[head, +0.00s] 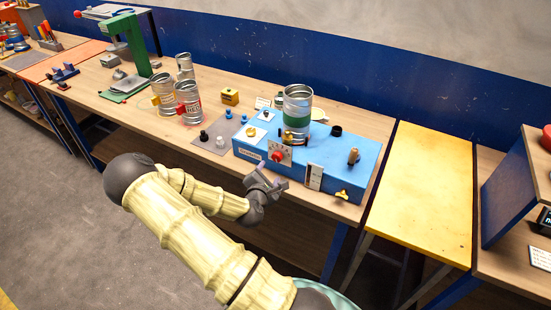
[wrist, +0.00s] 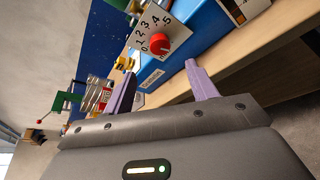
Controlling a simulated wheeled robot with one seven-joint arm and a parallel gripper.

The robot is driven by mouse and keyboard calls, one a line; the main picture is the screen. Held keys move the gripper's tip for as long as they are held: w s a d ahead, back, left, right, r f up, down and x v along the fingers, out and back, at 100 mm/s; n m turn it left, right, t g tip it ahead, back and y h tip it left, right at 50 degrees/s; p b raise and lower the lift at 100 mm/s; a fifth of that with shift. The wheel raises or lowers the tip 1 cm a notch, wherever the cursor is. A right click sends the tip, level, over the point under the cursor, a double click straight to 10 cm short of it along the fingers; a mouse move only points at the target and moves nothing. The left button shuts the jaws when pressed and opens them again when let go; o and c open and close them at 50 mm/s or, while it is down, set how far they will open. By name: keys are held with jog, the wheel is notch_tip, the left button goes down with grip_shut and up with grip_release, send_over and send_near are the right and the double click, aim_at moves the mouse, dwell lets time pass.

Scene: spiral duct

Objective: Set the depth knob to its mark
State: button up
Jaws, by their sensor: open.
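The depth knob looks to be the red knob (head: 278,156) on a white dial plate on the front of the blue machine (head: 318,150). In the wrist view the red knob (wrist: 158,44) sits beside the printed numbers 0 to 5. Its pointer and any set mark are too small to tell. My gripper (head: 272,176) is open and empty in front of the machine, just short of the knob and apart from it. In the wrist view the two purple fingers of my gripper (wrist: 160,74) point toward the dial, with the knob beyond the gap between them.
A metal duct piece with a green band (head: 297,108) stands on the machine. A slotted white plate (head: 314,177) and a yellow wing knob (head: 342,195) are on its front, right of the dial. Small knobs stand on a grey mat (head: 212,146) at left. Cans (head: 188,100) stand farther left.

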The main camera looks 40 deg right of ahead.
aim_at(276, 158)
jog(key=p+x, duration=0.3)
jog(key=x, duration=0.8)
jog(key=shift+c, duration=0.4)
jog(key=c, duration=0.9)
